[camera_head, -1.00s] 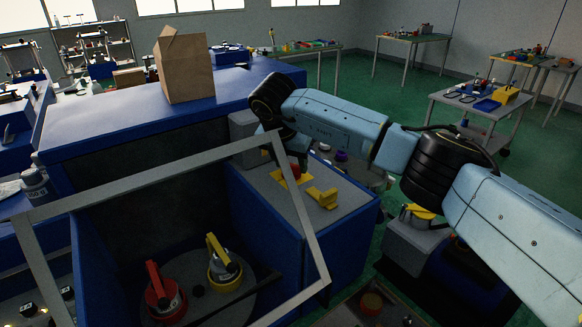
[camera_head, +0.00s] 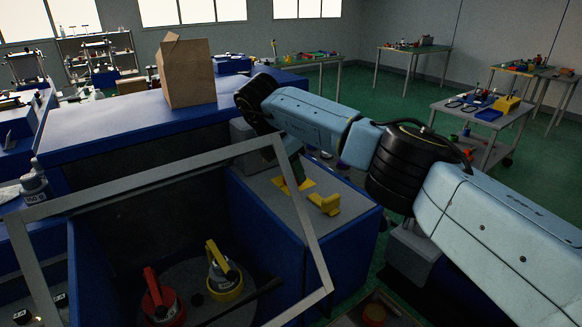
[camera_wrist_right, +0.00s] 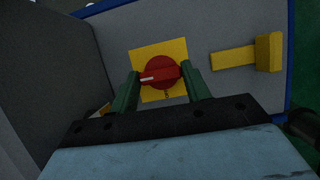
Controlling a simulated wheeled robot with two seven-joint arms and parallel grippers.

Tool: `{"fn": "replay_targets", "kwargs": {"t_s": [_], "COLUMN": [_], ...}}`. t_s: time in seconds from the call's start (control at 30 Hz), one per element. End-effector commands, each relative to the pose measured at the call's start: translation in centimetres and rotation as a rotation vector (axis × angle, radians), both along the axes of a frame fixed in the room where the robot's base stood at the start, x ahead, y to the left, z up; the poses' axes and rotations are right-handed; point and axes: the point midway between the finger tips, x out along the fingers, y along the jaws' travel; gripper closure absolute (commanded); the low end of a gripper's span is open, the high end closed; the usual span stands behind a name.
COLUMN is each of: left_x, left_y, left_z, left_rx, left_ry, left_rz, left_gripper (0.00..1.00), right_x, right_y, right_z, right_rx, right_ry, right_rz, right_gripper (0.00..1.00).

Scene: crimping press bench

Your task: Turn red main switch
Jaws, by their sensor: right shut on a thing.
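The red main switch (camera_wrist_right: 160,73) is a round red knob with a white mark pointing left in the right wrist view. It sits on a yellow square plate (camera_wrist_right: 148,52) on the grey panel. My right gripper (camera_wrist_right: 160,80) has a green finger on each side of the knob and is shut on it. In the head view my right gripper (camera_head: 297,170) reaches down to the yellow plate (camera_head: 306,184) and hides the red knob. My left gripper is not in view.
A yellow bracket-like piece (camera_head: 325,204) stands beside the plate on the same panel. A grey frame (camera_head: 305,220) crosses in front of the blue cabinet. Inside are a red-handled part (camera_head: 160,302) and a yellow-handled part (camera_head: 224,275).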

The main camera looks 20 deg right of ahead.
Motion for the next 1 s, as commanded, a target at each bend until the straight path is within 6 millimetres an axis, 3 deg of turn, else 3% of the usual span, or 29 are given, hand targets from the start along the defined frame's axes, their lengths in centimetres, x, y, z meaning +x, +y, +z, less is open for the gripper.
{"fn": "replay_targets", "kwargs": {"t_s": [0.33,0.37,0.53,0.83,1.0], "left_x": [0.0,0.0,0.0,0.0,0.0], "left_y": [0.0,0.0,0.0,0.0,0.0], "left_z": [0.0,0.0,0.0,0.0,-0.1], "left_rx": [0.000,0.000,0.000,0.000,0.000], "left_ry": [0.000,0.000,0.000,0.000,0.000], "left_rz": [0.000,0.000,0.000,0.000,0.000], "left_gripper": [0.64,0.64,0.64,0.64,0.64], "right_x": [0.1,0.1,0.0,0.0,-0.2], "right_y": [0.0,0.0,0.0,0.0,0.8], "right_z": [0.2,0.2,0.1,0.2,2.0], "right_rx": [0.001,0.001,0.001,0.001,0.000], "right_ry": [-0.004,-0.004,-0.002,-0.002,-0.004], "right_rz": [-0.005,-0.005,-0.003,-0.002,-0.002], "right_gripper": [0.76,0.52,0.31,0.31,0.31]}}
